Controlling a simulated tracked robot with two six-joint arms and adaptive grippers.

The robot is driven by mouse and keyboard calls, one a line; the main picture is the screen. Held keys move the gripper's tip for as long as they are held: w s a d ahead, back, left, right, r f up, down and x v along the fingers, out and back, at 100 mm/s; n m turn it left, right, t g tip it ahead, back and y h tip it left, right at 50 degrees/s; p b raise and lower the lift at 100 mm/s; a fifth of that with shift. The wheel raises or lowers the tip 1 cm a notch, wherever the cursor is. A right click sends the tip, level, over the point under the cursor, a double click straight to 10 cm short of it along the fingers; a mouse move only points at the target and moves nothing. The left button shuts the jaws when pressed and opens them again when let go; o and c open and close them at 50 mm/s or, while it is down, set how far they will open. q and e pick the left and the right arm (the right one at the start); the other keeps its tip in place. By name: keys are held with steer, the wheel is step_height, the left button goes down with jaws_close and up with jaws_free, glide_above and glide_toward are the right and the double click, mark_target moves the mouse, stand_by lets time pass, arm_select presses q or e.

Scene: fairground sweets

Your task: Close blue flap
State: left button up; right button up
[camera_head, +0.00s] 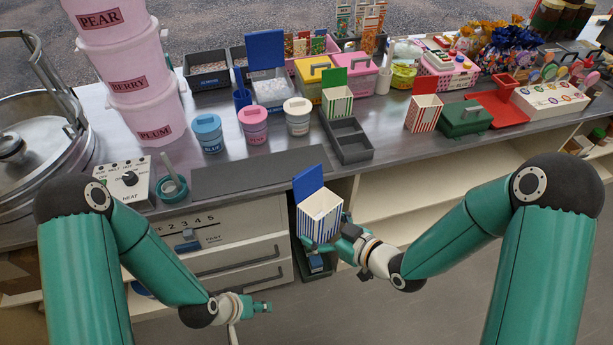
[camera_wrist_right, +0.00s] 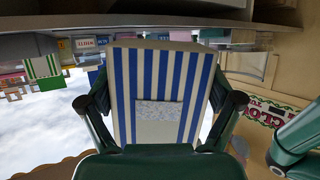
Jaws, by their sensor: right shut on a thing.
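A blue-and-white striped box (camera_head: 320,218) is held in front of the counter edge in the head view, with its top open. Its blue flap (camera_head: 308,182) stands up from the box's back edge. My right gripper (camera_head: 332,245) is shut on the box. In the right wrist view the striped side (camera_wrist_right: 160,75) lies between the fingers of that gripper (camera_wrist_right: 165,105); the flap does not show there. My left gripper (camera_head: 262,307) is low and to the left of the box, apart from it; its finger gap is too small to make out.
A red striped box (camera_head: 424,112) and a green striped box (camera_head: 337,101) stand there with flaps up. Drawers (camera_head: 235,255) lie below the counter edge.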

arm_select(q)
steer(key=w+d+r+m+t+h, duration=0.2)
steer(key=w+r+t, duration=0.2)
steer(key=w+r, duration=0.15)
steer(key=m+t+h, duration=0.5)
steer(key=t+h, duration=0.1)
steer(key=h, duration=0.1)
glide_toward(309, 168)
steer(key=x, duration=0.8)
steer(key=shift+w+d, duration=0.2)
steer(key=shift+d, duration=0.05)
steer(key=shift+a, duration=0.1)
jaws_close()
